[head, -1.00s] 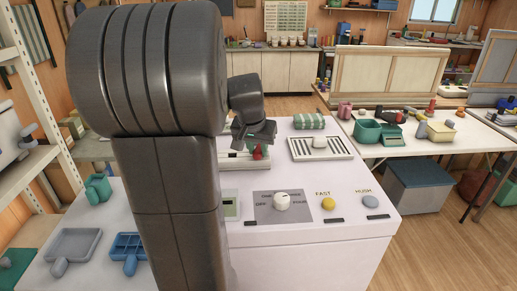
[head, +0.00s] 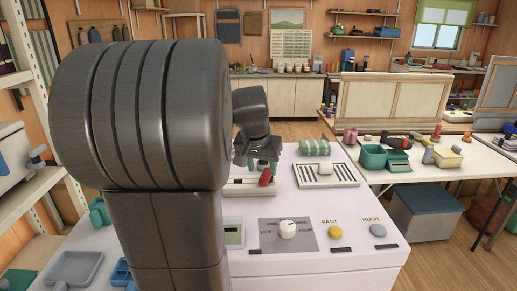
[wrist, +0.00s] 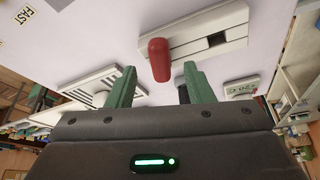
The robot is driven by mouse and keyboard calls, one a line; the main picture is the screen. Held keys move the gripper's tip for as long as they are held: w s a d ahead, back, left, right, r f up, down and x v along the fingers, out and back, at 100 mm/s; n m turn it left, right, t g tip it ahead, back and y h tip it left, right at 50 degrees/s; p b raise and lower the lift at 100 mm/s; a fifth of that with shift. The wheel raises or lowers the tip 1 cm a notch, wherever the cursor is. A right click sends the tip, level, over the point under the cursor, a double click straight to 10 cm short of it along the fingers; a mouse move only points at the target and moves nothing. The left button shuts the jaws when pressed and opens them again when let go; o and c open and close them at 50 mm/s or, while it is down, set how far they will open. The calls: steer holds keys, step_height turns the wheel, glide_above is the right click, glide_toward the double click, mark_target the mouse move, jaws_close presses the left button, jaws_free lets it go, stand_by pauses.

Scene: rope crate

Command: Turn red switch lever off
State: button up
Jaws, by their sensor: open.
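The red switch lever (head: 265,178) stands on a pale plate (head: 240,187) on the white console top. In the wrist view the red lever (wrist: 159,60) rises from the slotted plate (wrist: 195,38), its rounded end toward me. A dark square slot opening shows beside it. My gripper (head: 262,165) is just above and behind the lever in the head view. In the wrist view my gripper (wrist: 160,72) is open, with its green fingers on either side of the lever's end and visible gaps to both. My arm hides part of the console.
A white knob (head: 287,229), yellow button (head: 335,232) and grey button (head: 378,230) are in front. Blue and grey trays sit at left.

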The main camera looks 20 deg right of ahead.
mark_target(264, 176)
steer(key=v, duration=0.9)
steer(key=shift+r, duration=0.35)
steer(key=shift+s+a, duration=0.1)
steer(key=x, duration=1.3)
steer(key=shift+f, duration=0.4)
steer(key=shift+r, duration=0.1)
